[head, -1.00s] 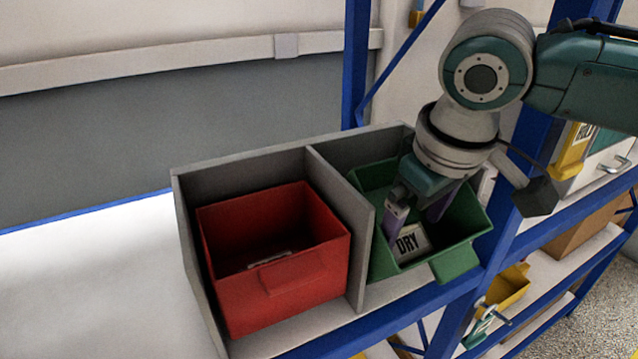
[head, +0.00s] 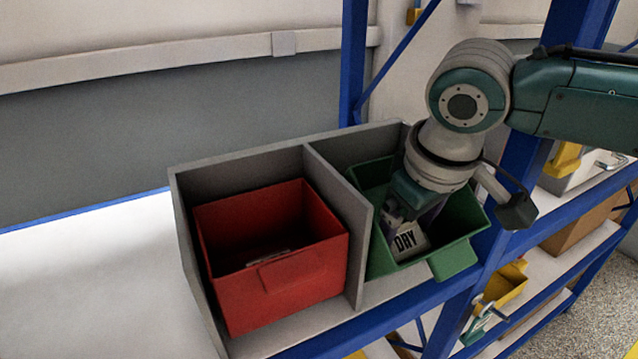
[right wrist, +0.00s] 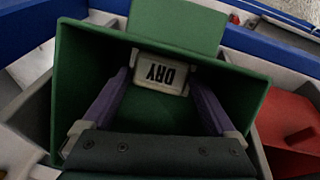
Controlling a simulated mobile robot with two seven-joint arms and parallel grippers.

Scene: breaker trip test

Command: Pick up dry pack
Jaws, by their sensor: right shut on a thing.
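The dry pack (head: 408,242) is a small pale block marked "DRY" in black. It lies inside the green bin (head: 456,262), low near the front wall. My right gripper (head: 418,226) reaches down into the green bin and is shut on the pack. In the right wrist view the pack (right wrist: 160,72) sits between the two purple fingers, with its label upside down. The finger ends partly hide the pack's sides. My left gripper is not in view.
A red bin (head: 290,290) with something pale inside stands in the left compartment of the grey divided box (head: 238,165). A grey divider separates the bins. The white shelf left of the box is clear. A blue post stands behind.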

